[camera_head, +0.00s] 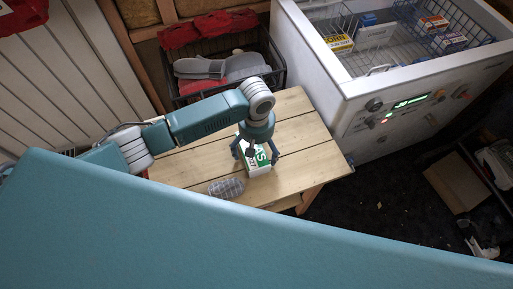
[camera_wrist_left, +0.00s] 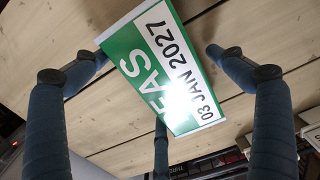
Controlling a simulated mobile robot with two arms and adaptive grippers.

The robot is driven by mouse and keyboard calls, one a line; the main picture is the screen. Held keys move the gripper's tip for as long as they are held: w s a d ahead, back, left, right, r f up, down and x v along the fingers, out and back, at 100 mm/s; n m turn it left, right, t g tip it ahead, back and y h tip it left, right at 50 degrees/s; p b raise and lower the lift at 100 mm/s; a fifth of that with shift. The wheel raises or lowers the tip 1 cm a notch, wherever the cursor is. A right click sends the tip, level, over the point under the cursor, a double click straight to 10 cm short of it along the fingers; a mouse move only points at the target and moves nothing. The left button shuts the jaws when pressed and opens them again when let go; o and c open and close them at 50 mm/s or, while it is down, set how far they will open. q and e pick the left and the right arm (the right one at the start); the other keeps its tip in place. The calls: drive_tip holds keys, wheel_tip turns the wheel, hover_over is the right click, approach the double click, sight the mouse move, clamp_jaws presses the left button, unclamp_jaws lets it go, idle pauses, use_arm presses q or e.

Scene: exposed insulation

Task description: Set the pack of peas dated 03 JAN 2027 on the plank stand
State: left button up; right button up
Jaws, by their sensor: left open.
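The green and white pack of peas (camera_head: 258,166) is on the plank stand (camera_head: 297,127), near its front edge. In the left wrist view the pack (camera_wrist_left: 163,62) shows "03 JAN 2027" and part of the word "PEAS". My left gripper (camera_head: 256,154) is directly over the pack, pointing down. Its fingers (camera_wrist_left: 157,75) are open and spread around the pack. Whether any finger touches it, I cannot tell. My right gripper is not in view.
A grey ridged object (camera_head: 227,188) lies on the stand left of the pack. A white open freezer (camera_head: 350,92) with boxes in wire baskets stands at the right. A black crate (camera_head: 279,73) with grey footwear and red cloth is behind the stand. The stand's right part is clear.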

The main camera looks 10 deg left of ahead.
sight(256, 147)
use_arm(q)
wheel_tip(256, 147, up, 11)
drive_tip(key=shift+r+p, duration=0.15)
drive_tip(key=shift+p, duration=0.3)
drive_tip(key=shift+r, duration=0.5)
